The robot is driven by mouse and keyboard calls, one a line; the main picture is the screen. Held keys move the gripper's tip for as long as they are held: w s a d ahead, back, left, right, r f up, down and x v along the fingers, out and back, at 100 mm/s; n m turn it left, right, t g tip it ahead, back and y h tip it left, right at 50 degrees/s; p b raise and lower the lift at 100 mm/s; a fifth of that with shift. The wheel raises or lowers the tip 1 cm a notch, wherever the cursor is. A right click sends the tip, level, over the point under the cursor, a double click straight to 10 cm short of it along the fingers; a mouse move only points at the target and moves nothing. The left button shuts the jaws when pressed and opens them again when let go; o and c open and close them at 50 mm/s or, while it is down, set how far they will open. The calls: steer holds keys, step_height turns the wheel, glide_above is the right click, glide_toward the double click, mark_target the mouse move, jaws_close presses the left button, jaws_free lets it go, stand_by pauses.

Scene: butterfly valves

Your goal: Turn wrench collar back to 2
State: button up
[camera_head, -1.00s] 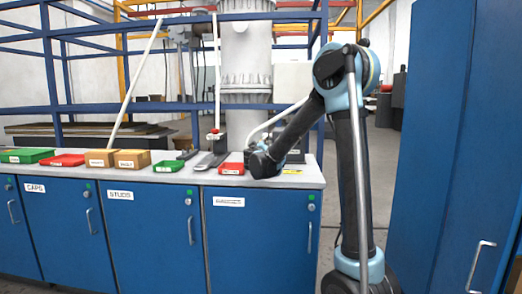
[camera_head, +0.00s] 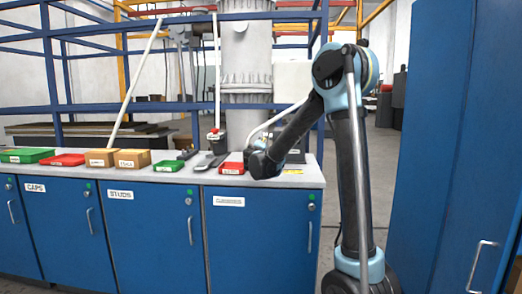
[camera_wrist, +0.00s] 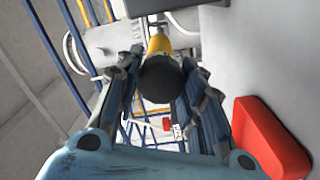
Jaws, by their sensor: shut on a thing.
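In the wrist view, a tool with a round black end (camera_wrist: 160,82) and a yellow section (camera_wrist: 158,43) behind it lies between the fingers of my gripper (camera_wrist: 161,64). It looks like the wrench. The fingers are shut on it, one on each side of the black end. Its far end meets pale metal parts at the top. I cannot make out a collar scale or any number. In the head view, my gripper (camera_head: 262,163) is low over the right end of the bench, and the arm's end hides the tool.
A red bin (camera_wrist: 268,135) stands close to the right of my gripper in the wrist view; the red bin in the head view (camera_head: 231,168) is just left of it. Green bins and brown boxes (camera_head: 132,159) line the bench (camera_head: 275,180). Blue frame bars cross behind.

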steer(key=shift+a, duration=0.15)
steer(key=o, duration=1.1)
steer(key=shift+c, duration=0.2)
steer(key=s, duration=1.2)
steer(key=shift+a, duration=0.2)
steer(key=shift+w+f, duration=0.1)
